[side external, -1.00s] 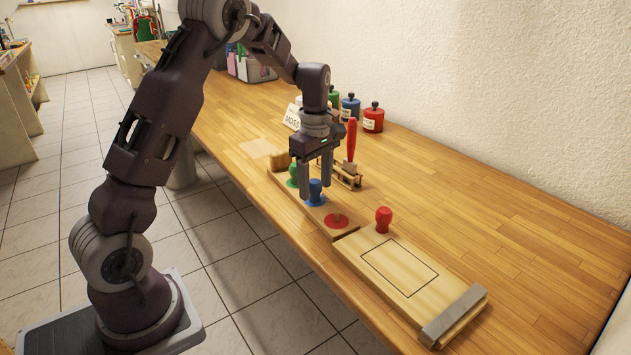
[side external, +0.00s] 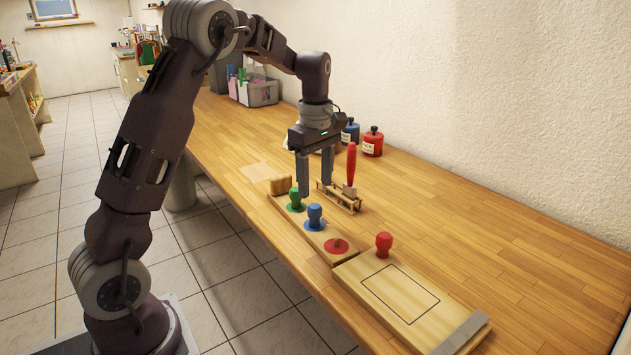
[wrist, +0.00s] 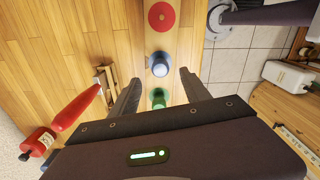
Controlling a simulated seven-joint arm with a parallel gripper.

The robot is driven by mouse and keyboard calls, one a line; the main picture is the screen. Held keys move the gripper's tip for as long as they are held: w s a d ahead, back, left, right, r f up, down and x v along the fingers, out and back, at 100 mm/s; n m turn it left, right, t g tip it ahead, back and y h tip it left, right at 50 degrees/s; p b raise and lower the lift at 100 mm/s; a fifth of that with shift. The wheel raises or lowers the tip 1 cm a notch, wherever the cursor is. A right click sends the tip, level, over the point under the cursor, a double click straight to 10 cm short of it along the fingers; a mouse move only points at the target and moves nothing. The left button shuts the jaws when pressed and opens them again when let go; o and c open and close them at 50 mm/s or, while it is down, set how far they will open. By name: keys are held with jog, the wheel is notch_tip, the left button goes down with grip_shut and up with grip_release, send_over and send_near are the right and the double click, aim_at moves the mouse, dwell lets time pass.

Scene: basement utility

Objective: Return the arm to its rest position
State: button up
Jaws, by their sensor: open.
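My gripper (side external: 316,182) is open and empty, fingers pointing down, above the far part of the wooden stamp rack on the bench. In the wrist view, the gripper (wrist: 157,90) has its fingers spread on either side of the rack's line. A green knob (side external: 296,199) and a blue knob (side external: 314,216) stand on their coloured spots on the rack. The rack's red spot (side external: 336,245) has no knob on it. These show in the wrist view as the green knob (wrist: 158,98), blue knob (wrist: 160,64) and red spot (wrist: 161,16).
A red knob (side external: 384,245) stands beside the board with a drawn rectangle (side external: 400,292). A small wooden stand (side external: 340,200) holding a red-handled tool (side external: 351,164) is close right of my gripper. Red (side external: 373,142) and blue (side external: 350,131) jars stand near the wall.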

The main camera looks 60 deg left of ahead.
jog(key=s+d+r+m+t, duration=0.3)
jog(key=s+d+r+m, duration=0.8)
jog(key=s, duration=0.3)
jog(key=s+d+f+m+t, duration=0.1)
jog(key=s+d+m, duration=0.1)
jog(key=s+m, duration=0.2)
jog(key=s+d+f+m+t, duration=0.1)
jog(key=s+d+f+m, duration=0.1)
jog(key=s+m, duration=0.3)
jog(key=s+d, duration=0.1)
jog(key=s, duration=0.2)
jog(key=shift+s+d+f+t, duration=0.15)
jog(key=shift+d+t, duration=0.1)
jog(key=shift+t, duration=0.05)
